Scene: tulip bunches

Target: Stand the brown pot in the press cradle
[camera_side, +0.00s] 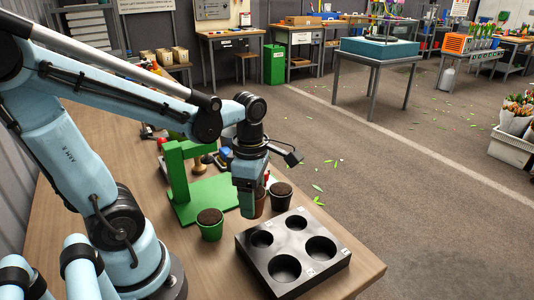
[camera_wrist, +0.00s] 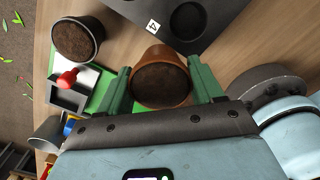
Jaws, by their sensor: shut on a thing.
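The brown pot (camera_wrist: 160,78), filled with dark soil, sits between the two green fingers of my gripper (camera_wrist: 163,88) in the wrist view. My gripper (camera_side: 251,205) is shut on it. In the side view only a strip of the brown pot (camera_side: 261,203) shows behind the fingers. I cannot tell whether its base touches the table. A green press-like stand (camera_side: 181,172) with a flat green base is left of my gripper in the side view. Its cradle cannot be made out clearly. Part of the green base (camera_wrist: 98,98) shows beside the left finger in the wrist view.
A black tray (camera_side: 330,263) with several round holes lies front right of my gripper. A green pot (camera_side: 210,231) stands by the green base. A dark pot (camera_side: 281,199) stands just right of the brown one. A red knob (camera_wrist: 67,78) shows near the left finger.

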